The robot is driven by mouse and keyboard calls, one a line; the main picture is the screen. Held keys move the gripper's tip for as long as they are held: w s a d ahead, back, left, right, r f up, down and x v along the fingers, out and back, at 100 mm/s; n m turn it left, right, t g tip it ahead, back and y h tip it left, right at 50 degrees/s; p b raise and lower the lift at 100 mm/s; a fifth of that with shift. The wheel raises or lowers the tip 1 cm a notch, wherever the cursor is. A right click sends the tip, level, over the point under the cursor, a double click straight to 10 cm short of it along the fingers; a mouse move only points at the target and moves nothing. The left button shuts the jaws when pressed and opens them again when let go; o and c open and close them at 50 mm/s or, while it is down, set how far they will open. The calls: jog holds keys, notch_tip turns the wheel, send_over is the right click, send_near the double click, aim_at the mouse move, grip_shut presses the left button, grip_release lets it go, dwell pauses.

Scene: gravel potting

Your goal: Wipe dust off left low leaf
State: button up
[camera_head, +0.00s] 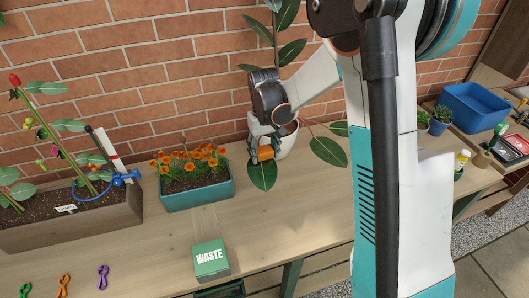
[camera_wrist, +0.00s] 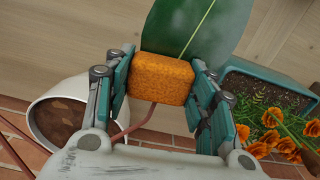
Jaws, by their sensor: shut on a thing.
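My gripper (camera_head: 266,153) is shut on an orange sponge (camera_wrist: 161,79), which also shows in the head view (camera_head: 266,153). In the wrist view the sponge sits between the two teal fingers, in front of a large dark green leaf (camera_wrist: 190,32) with a pale midrib. In the head view this low left leaf (camera_head: 262,174) hangs just below the sponge. The sponge overlaps the leaf's upper part; I cannot tell whether they touch. A white pot (camera_wrist: 42,115) stands beside the gripper. Another low leaf (camera_head: 328,151) hangs to the right.
A teal planter of orange flowers (camera_head: 198,195) stands left of the leaf. A green WASTE box (camera_head: 211,259) is at the bench front. A brown planter (camera_head: 70,228) with staked plants is far left. Upper leaves (camera_head: 291,51) rise near my arm. The bench front is partly clear.

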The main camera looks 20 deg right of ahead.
jog(key=r, duration=0.1)
jog(key=r+p, duration=0.1)
jog(key=r, duration=0.1)
jog(key=shift+s+r, duration=0.2)
jog(key=shift+r, duration=0.1)
jog(key=shift+w+r+p, duration=0.2)
jog(key=shift+r+p, duration=0.25)
jog(key=shift+r, duration=0.15)
jog(key=shift+s+r+p, duration=0.1)
jog(key=shift+r+p, duration=0.85)
jog(key=shift+r, duration=0.8)
jog(key=shift+f, duration=0.1)
